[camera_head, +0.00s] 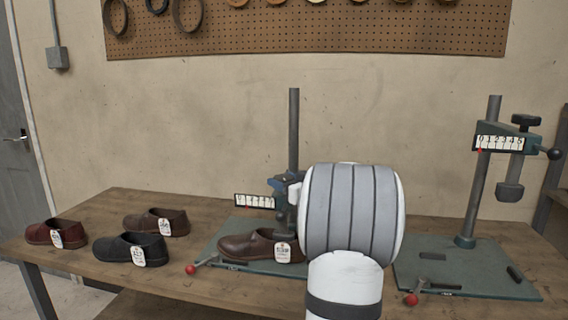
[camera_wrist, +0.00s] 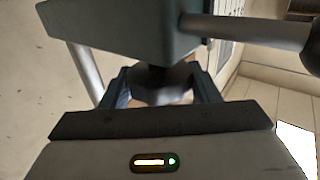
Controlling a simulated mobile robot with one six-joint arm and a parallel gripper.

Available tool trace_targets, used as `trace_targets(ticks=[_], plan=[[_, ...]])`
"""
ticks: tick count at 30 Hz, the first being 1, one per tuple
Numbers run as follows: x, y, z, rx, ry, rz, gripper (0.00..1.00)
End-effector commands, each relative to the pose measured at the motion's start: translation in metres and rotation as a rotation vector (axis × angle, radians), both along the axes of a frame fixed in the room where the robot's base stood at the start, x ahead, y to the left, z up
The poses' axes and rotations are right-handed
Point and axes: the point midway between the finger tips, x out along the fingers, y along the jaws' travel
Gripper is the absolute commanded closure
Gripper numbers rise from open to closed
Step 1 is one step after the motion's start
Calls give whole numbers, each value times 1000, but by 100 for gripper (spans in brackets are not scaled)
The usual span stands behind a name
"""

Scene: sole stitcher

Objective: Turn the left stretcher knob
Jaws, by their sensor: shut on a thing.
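The left stretcher has a dark post (camera_head: 293,130), a green base plate (camera_head: 215,246) and a white scale plate (camera_head: 254,201) on its head. Its knob is hidden behind my arm in the head view. In the wrist view the knob (camera_wrist: 160,84), dark and partly shaded, sits between the two fingers of my gripper (camera_wrist: 162,88), which is shut on it. The teal stretcher head (camera_wrist: 125,28) is right beyond the fingers, with a grey rod (camera_wrist: 245,31) sticking out to the right.
A brown tagged shoe (camera_head: 245,247) is at the left stretcher. Several other shoes, including a black one (camera_head: 118,248), stand on the wooden table (camera_head: 95,215) at left. A second stretcher (camera_head: 468,200) stands at right. A pegboard (camera_head: 300,27) hangs behind.

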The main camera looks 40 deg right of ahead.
Motion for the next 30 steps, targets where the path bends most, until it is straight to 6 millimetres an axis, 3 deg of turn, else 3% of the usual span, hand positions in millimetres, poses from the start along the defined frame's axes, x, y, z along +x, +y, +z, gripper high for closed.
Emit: trace_targets(ticks=[5, 21, 30], plan=[[1, -2, 8, 3, 2, 137, 67], [2, -3, 6, 2, -1, 626, 68], [3, -2, 3, 0, -2, 812, 68]])
